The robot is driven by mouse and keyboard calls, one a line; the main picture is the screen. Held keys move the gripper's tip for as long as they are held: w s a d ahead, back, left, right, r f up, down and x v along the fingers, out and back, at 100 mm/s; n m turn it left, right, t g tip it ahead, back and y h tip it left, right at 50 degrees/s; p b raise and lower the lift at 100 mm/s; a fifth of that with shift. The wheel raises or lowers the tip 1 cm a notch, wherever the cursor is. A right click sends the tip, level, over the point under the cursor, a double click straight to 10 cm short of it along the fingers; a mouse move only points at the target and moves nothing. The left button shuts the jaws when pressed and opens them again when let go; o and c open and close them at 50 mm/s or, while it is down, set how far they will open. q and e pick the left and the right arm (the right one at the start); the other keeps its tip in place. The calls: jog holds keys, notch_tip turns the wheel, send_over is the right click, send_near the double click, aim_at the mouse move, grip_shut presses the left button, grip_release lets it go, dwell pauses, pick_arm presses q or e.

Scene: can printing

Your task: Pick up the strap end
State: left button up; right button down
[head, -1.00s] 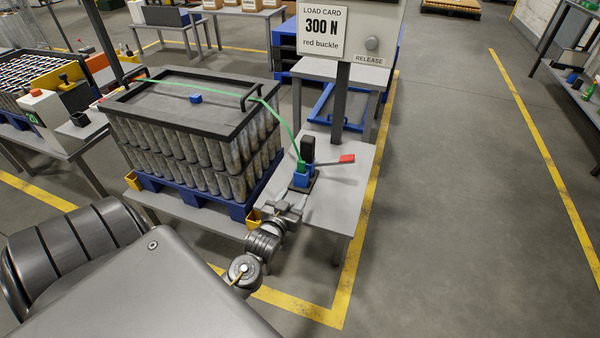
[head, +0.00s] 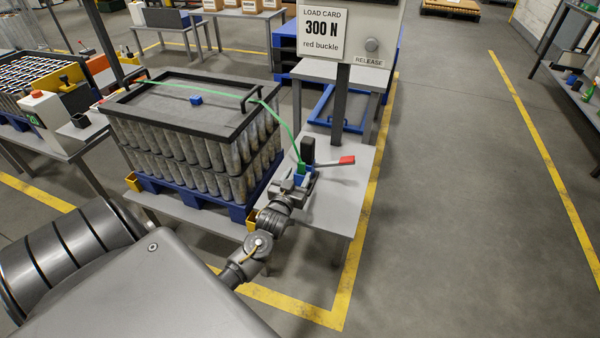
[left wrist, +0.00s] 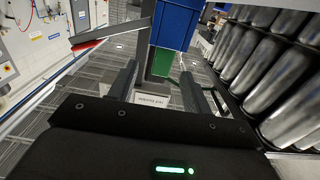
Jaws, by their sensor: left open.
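The green strap (head: 285,118) runs over the top of the crate-like load and slopes down to a blue device (head: 301,176) on the grey side table. In the left wrist view a short green strap end (left wrist: 163,64) shows just below the blue block (left wrist: 176,24). My left gripper (head: 291,186) is at the near side of the blue device and partly hides it. In the left wrist view the open fingers (left wrist: 160,88) stand on either side of the strap end's line, with nothing held. My right gripper is not in view.
A lever with a red end (head: 346,160) sticks out right of the device, beside a black upright block (head: 308,150). A post with a load card (head: 323,32) rises behind. The stack of grey cylinders (head: 200,165) stands close on the left. The right floor is clear.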

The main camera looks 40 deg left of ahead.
aim_at(300, 166)
pick_arm(q)
jog(key=x, duration=0.5)
jog(key=shift+s+a+r, duration=0.1)
jog(key=shift+a+r, duration=0.1)
jog(key=shift+r, duration=0.15)
jog(key=c, duration=1.1)
